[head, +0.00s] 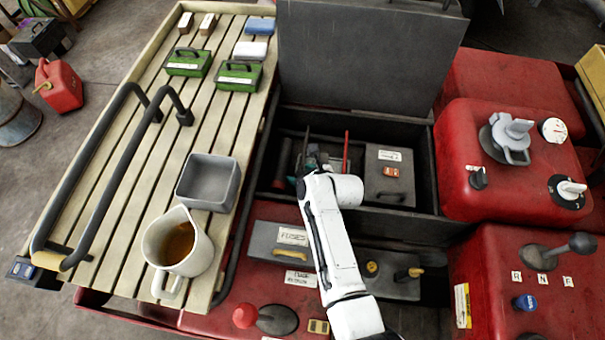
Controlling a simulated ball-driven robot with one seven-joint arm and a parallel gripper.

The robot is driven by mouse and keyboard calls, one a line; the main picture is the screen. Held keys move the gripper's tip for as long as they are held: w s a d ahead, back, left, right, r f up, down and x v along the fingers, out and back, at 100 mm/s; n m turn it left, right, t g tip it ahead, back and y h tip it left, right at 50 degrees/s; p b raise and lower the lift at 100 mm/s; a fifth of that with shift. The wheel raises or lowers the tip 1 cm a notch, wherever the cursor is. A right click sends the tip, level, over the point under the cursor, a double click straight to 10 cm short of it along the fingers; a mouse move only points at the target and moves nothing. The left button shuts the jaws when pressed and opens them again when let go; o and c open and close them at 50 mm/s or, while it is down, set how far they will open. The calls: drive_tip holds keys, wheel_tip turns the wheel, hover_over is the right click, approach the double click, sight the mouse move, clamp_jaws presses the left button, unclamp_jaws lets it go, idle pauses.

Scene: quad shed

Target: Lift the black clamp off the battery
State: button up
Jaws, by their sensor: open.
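A thin black upright piece (304,148) that looks like the black clamp stands in the left part of the open black box (410,219). A matching red piece (346,150) stands a little to its right. The battery appears to be the dark body low between and around them, mostly hidden by shadow and by my white wrist. My gripper (313,165) is down at the box, close to the black clamp. Its fingers are largely hidden, and I cannot tell whether they touch the clamp.
The box's lid (370,60) stands open behind. A grey case (389,177) fills the box's right side. The slatted rack (110,200) on the left bears a mug (178,250), a grey bin (209,181) and green boxes (188,62). A red tank (470,195) stands right.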

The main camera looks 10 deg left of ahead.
clamp_jaws()
idle(0.4)
